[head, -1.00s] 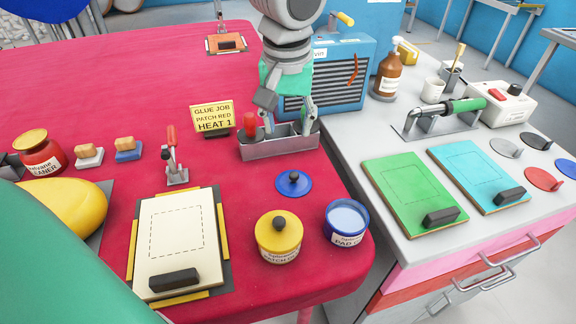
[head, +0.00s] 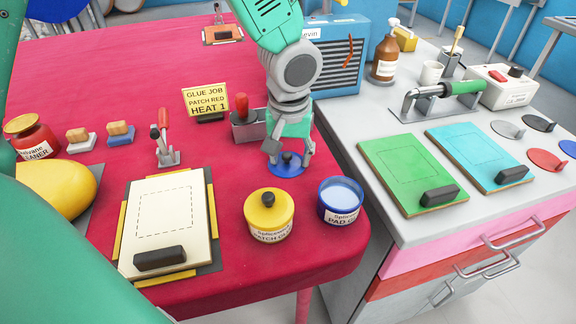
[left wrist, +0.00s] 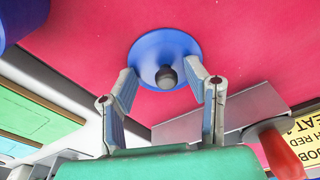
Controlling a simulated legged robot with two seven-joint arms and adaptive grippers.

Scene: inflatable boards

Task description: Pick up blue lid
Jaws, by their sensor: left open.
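The blue lid (head: 286,168) lies flat on the red table, with a dark round knob on top. My left gripper (head: 288,158) is right above it, pointing down, with its fingers apart on either side of the knob. In the left wrist view the lid (left wrist: 150,50) shows beyond the two open fingertips (left wrist: 166,82), its knob between them. The fingers look empty; I cannot tell whether they touch the lid. My right gripper is not in view.
A blue open pot (head: 340,200) and a yellow-lidded pot (head: 268,215) stand just in front of the lid. The grey side bench (head: 400,225) is to the right.

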